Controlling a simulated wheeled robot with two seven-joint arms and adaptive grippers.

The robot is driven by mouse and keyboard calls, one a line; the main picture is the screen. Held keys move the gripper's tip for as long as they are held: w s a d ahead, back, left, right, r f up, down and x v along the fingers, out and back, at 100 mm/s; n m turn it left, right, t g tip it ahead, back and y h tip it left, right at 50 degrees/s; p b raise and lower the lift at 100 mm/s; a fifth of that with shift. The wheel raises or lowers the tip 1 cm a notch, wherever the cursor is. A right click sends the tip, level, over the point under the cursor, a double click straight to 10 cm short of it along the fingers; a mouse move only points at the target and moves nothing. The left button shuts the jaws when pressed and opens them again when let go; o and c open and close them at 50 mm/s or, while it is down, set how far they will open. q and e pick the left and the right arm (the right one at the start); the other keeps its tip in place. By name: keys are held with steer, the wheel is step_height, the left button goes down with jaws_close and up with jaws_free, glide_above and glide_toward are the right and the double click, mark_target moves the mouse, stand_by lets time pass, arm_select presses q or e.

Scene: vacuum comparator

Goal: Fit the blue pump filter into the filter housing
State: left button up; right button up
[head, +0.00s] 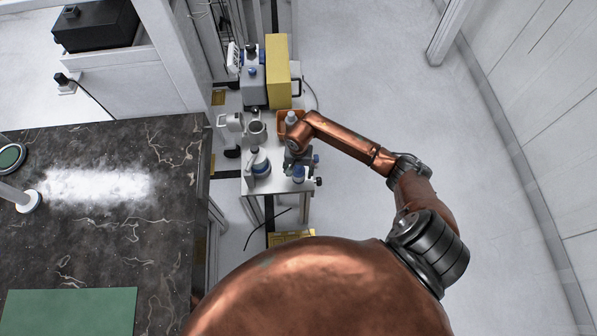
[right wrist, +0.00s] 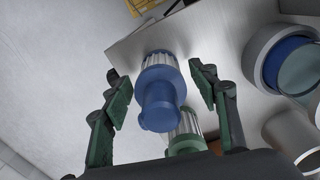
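The blue pump filter (right wrist: 158,98) has a blue stepped cap and a white pleated body. In the right wrist view it stands between the two fingers of my right gripper (right wrist: 162,78), with a gap on each side. In the head view this gripper (head: 299,160) is over the near right part of a small table, and a blue piece (head: 298,173) shows beside it. A green-capped pleated filter (right wrist: 187,130) is close to the blue one, partly hidden by the gripper. I cannot tell for certain which vessel is the filter housing. My left gripper is not in view.
The small grey table (right wrist: 205,35) also bears a round vessel with a blue inside (right wrist: 287,62), a metal cylinder (right wrist: 292,140), an orange bin (head: 281,122), a yellow box (head: 278,72) and a grey bottle (head: 252,80). A dark marble counter (head: 110,235) lies left. Floor is clear at right.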

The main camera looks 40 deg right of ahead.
steer(key=shift+r, duration=0.25)
step_height(320, 180, up, 12)
steer(key=p, duration=0.2)
steer(key=shift+f+p, duration=0.1)
steer(key=shift+p, duration=0.25)
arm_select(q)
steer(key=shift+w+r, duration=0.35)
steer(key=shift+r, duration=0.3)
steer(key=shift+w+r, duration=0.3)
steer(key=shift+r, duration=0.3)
